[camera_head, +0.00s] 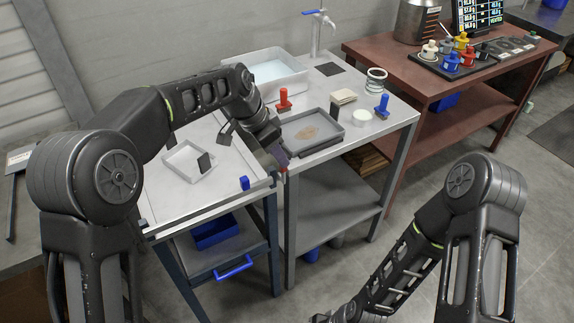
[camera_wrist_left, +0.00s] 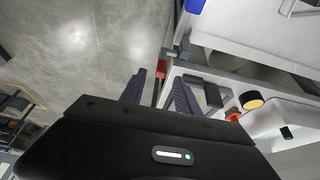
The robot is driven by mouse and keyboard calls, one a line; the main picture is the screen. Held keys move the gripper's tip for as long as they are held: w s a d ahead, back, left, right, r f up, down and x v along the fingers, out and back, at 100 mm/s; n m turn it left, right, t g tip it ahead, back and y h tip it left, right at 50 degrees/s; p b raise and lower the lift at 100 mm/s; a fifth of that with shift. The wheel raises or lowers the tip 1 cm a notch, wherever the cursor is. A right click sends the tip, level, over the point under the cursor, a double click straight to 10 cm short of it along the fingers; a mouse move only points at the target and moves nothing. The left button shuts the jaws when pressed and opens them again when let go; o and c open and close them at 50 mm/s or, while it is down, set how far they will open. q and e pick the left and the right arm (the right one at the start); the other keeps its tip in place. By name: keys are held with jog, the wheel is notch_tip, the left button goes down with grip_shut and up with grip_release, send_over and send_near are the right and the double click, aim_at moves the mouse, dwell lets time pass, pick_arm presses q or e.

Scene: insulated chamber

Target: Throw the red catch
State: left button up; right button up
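The red catch (camera_head: 284,169) is a small red piece at the front edge of the benches, close to where the left bench and the middle bench meet. In the left wrist view the red catch (camera_wrist_left: 162,68) shows between and just beyond my two finger tips, beside a dark upright post. My left gripper (camera_head: 279,156) reaches down over that edge and partly covers the catch. Its fingers (camera_wrist_left: 158,85) are apart with nothing held between them; I cannot tell whether they touch the catch.
A grey tray (camera_head: 338,136), a red-handled tool (camera_head: 284,98) and a blue-handled tool (camera_head: 382,104) are on the middle bench. A blue block (camera_head: 244,183) and a pale open box (camera_head: 178,170) are on the left bench. A blue drawer handle (camera_head: 235,267) sticks out below. Floor is open at right.

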aim_at(287, 169)
pick_arm(q)
jog(key=shift+p+x, duration=0.75)
jog(key=shift+x, duration=3.25)
jog(key=shift+a, duration=0.1)
grip_shut()
